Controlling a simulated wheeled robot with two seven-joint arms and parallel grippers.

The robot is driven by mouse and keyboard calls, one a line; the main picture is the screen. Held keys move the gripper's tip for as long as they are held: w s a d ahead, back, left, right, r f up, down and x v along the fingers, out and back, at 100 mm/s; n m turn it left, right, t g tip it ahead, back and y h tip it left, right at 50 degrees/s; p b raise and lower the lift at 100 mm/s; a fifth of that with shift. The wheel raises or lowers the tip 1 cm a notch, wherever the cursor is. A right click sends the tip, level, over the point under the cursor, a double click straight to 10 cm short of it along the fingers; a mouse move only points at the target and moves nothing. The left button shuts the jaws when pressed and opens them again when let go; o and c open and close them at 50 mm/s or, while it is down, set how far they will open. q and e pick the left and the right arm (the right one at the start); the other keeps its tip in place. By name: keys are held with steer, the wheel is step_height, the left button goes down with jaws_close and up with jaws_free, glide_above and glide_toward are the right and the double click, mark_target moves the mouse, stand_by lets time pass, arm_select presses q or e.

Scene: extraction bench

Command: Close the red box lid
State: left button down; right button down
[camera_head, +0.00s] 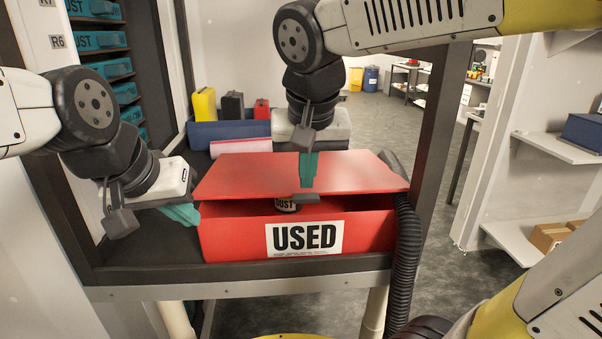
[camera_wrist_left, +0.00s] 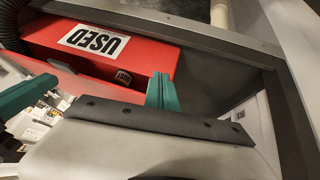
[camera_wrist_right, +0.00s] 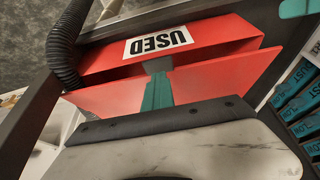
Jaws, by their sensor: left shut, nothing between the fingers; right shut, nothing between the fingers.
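The red box (camera_head: 228,236), labelled USED, sits on the dark bench. Its red lid (camera_head: 238,177) is partly lowered, with a gap along the front edge. A dark canister marked DUST (camera_head: 287,206) shows inside through the gap; it also shows in the left wrist view (camera_wrist_left: 122,78). My right gripper (camera_head: 307,180) is shut and empty, its teal fingers pointing down over the middle of the lid. In the right wrist view the fingers (camera_wrist_right: 157,92) overlap the lid (camera_wrist_right: 215,85); contact is unclear. My left gripper (camera_head: 182,214) is shut and empty beside the box's left end.
A blue bin (camera_head: 230,130) with yellow, black and red cases stands behind the box. A black corrugated hose (camera_head: 408,250) hangs at the box's right end, near a dark frame post (camera_head: 436,130). Teal boxes (camera_head: 98,40) fill a rack at the left.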

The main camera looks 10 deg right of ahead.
stand_by(0.9)
steer(key=c, duration=0.7)
jaws_free()
